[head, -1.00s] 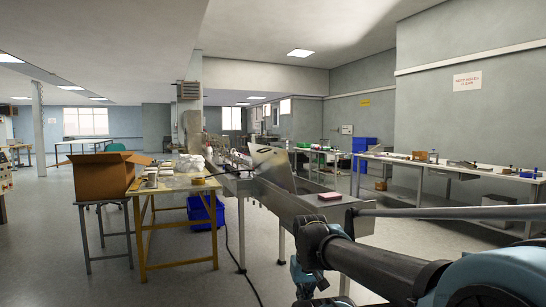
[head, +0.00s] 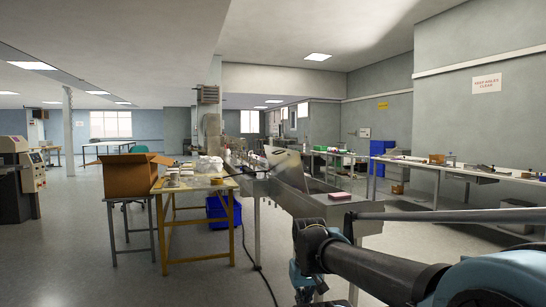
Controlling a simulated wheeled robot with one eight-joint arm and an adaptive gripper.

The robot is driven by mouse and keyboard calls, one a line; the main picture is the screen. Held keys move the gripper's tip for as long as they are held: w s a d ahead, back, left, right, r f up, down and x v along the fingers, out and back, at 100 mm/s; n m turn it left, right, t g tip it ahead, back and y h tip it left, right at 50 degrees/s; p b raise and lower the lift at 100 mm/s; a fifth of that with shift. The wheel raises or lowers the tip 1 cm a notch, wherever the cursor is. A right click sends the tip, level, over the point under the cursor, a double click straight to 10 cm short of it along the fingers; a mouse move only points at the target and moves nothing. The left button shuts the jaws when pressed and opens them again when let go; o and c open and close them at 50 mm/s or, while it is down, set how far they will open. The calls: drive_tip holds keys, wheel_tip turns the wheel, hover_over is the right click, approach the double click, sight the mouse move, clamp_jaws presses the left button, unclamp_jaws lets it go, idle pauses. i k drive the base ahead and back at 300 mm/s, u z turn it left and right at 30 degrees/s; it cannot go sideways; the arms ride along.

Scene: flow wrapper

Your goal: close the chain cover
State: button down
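A long metal machine bed (head: 318,204) stands ahead of me, running away from the centre. A light grey metal panel (head: 288,172) stands up tilted on it, with a dark mark near its top. It looks like the chain cover, standing open, but its hinge is too small to make out. A small pinkish-red block (head: 340,196) lies on the near end of the bed. My arm reaches in from the lower right and bends down at a black joint, below and in front of the bed. My gripper is out of view below the frame.
A yellow-framed table (head: 190,184) with a cardboard box (head: 134,175) beside it stands left of the machine. A blue bin (head: 222,210) is under the table. A long bench (head: 470,173) runs along the right wall. The floor at front left is clear.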

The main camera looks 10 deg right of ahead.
sight(286, 165)
drive_tip(key=u, duration=0.15)
drive_tip(key=i, duration=1.35)
drive_tip(key=z, duration=0.4)
